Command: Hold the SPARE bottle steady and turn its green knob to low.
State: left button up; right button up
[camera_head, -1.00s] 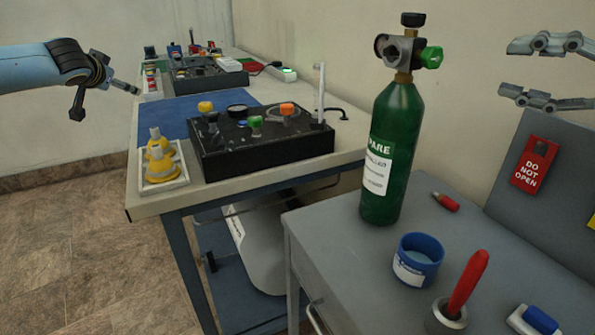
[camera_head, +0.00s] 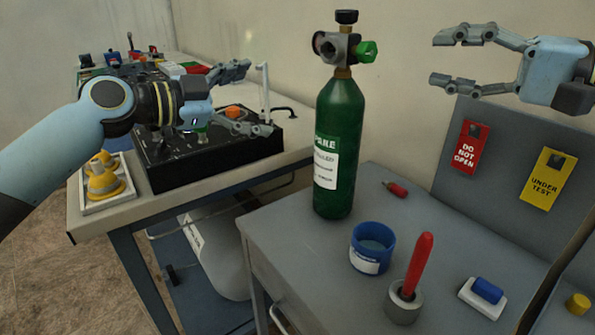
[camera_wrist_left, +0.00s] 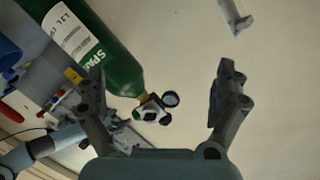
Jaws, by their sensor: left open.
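The green SPARE bottle (camera_head: 338,148) stands upright on the grey cabinet top, its white label facing me. Its green knob (camera_head: 368,52) sticks out to the right of the grey valve at the top, and a black knob (camera_head: 346,17) sits above. My left gripper (camera_head: 258,98) is open and empty, to the left of the bottle and apart from it. The bottle also shows in the left wrist view (camera_wrist_left: 110,50), beyond the open fingers. My right gripper (camera_head: 436,60) is open and empty, to the right of the green knob and apart from it.
A blue cup (camera_head: 371,247), a red-handled tool in a grey holder (camera_head: 404,301), a red marker (camera_head: 396,189) and a blue-and-white block (camera_head: 484,297) lie around the bottle. Red (camera_head: 468,150) and yellow (camera_head: 548,180) tags hang behind. A black control box (camera_head: 225,160) stands left.

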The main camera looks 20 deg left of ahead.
aim_at(335, 147)
pick_arm(q)
jog(key=s+d+f+n+t+y, duration=0.35)
jog(key=s+d+f+n, duration=0.4)
jog(key=d+n, duration=0.35)
jog(key=x, duration=1.1)
jog(key=shift+w+d+f, duration=0.1)
jog(key=shift+w+f, duration=0.1)
jog(key=shift+f, duration=0.05)
jog(key=shift+c, duration=0.3)
jog(key=c, duration=1.7)
jog(key=shift+o, duration=0.2)
